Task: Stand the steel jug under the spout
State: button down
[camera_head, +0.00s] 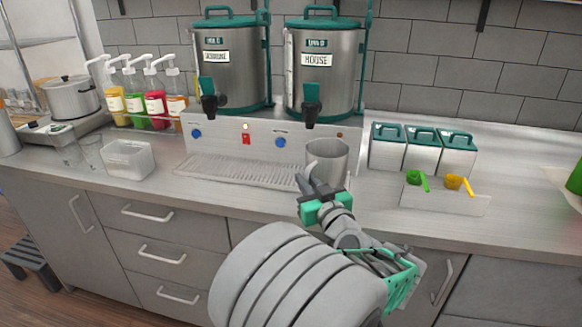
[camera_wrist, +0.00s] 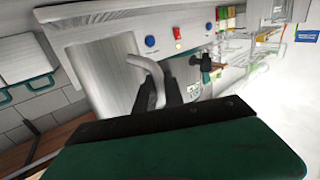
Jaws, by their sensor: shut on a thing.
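The steel jug (camera_head: 328,157) is an open-topped metal cylinder at the right end of the drip tray, below the right-hand urn marked HOUSE. My gripper (camera_head: 308,180) is at its front left and is shut on the jug's handle. In the wrist view the jug (camera_wrist: 100,75) fills the left part and its curved handle (camera_wrist: 146,68) runs between my fingers (camera_wrist: 165,95). The HOUSE urn (camera_head: 326,72) has a black spout (camera_head: 311,114), which is above and a little left of the jug. I cannot tell whether the jug's base touches the tray.
The ribbed drip tray (camera_head: 235,171) lies left of the jug. A second urn (camera_head: 231,62) stands left of the HOUSE urn. Teal-lidded canisters (camera_head: 421,150) and a scoop holder (camera_head: 445,198) stand to the right. A clear tub (camera_head: 126,160) and pump bottles (camera_head: 133,103) are at the left.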

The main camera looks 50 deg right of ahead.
jog(key=shift+w+d+f+p, duration=0.55)
jog(key=shift+w+d, duration=0.55)
jog(key=shift+w, duration=0.5)
jog(key=shift+w+d+f+p, duration=0.4)
jog(key=shift+w+d+f, duration=0.25)
jog(key=shift+w+d, duration=0.7)
jog(key=shift+w+d+f+p, duration=0.55)
jog(key=shift+w+d, duration=0.25)
jog(key=shift+w, duration=1.1)
jog(key=c, duration=1.9)
grip_release()
jog(key=shift+f, duration=0.2)
jog(key=o, duration=0.5)
jog(key=shift+r, duration=0.1)
jog(key=shift+c, duration=0.2)
